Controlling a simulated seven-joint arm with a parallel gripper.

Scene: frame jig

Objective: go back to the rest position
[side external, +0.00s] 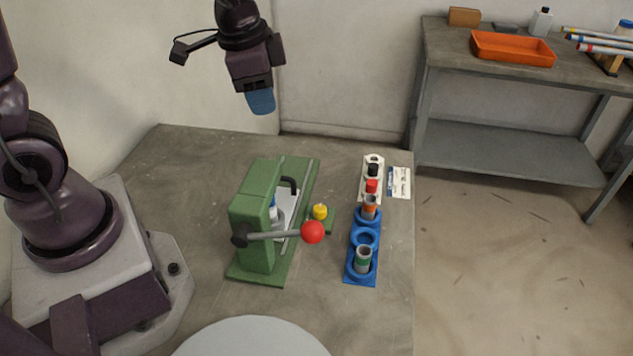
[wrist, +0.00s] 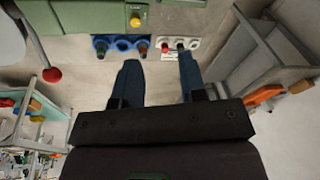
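My gripper (side external: 261,101) is up in the air behind the green press, well above the table, touching nothing. In the wrist view its two blue fingers (wrist: 159,62) stand apart with nothing between them. The green press (side external: 258,225) stands on the table, with a grey lever ending in a red ball (side external: 313,232). A blue rack (side external: 361,279) right of the press holds a tube with an orange band (side external: 369,208) and one with a green band (side external: 363,260); its middle ring looks empty. The rack also shows in the wrist view (wrist: 122,37).
A yellow button (side external: 320,211) sits beside the press. A white holder (side external: 373,159) with black and red pieces and a label card (side external: 399,182) lie behind the rack. A grey bench (side external: 520,140) with an orange tray (side external: 513,49) stands at back right. Air around my gripper is clear.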

